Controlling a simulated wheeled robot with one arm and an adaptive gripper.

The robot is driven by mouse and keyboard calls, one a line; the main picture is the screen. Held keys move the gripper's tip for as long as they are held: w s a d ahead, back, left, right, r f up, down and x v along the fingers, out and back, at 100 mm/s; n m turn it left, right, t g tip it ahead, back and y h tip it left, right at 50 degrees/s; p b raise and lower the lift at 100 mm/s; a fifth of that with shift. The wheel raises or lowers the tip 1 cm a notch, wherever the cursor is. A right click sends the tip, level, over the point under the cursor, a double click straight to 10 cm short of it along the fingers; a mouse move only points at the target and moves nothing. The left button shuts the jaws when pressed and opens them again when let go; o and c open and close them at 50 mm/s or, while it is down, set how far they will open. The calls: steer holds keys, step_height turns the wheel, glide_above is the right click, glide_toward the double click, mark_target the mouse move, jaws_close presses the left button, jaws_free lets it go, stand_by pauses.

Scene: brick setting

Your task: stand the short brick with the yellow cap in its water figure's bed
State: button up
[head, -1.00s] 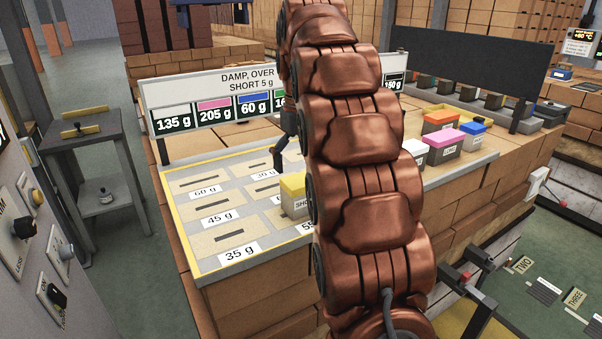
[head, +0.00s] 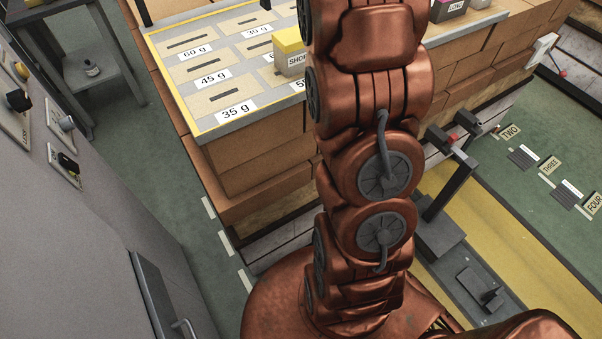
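The short brick with the yellow cap (head: 291,55) stands upright near the front of the bed board (head: 185,105), just left of my arm. Its visible lettering reads "SHO". It appears to be on the bed whose partly hidden label starts with 5, and it covers part of a label starting with 6 behind it. Beds marked 60 g, 30 g, 45 g and 35 g (head: 222,95) look empty. A dark tip at the top edge, beyond the 30 g bed, may be my gripper (head: 265,4); its fingers cannot be made out. The figure sign is out of view.
My arm hides the board's right part. A dark box marked LONG (head: 450,9) is at the top right. A grey stand (head: 90,60) is at the left, beside a control panel (head: 40,130). Floor plates marked TWO, THREE and FOUR (head: 594,203) lie at the right.

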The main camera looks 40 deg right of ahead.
steer(key=s+a+f, duration=0.6)
steer(key=s, duration=0.4)
steer(key=s+a+f+g, duration=0.1)
steer(key=s+a+f, duration=0.5)
steer(key=s, duration=0.4)
steer(key=s+a+f+n, duration=0.1)
steer(key=s+a+f, duration=0.5)
steer(key=s, duration=0.4)
steer(key=shift+a+f+g, duration=0.35)
steer(key=shift+a+g, duration=0.05)
steer(key=shift+a, duration=0.5)
steer(key=shift+c, duration=0.2)
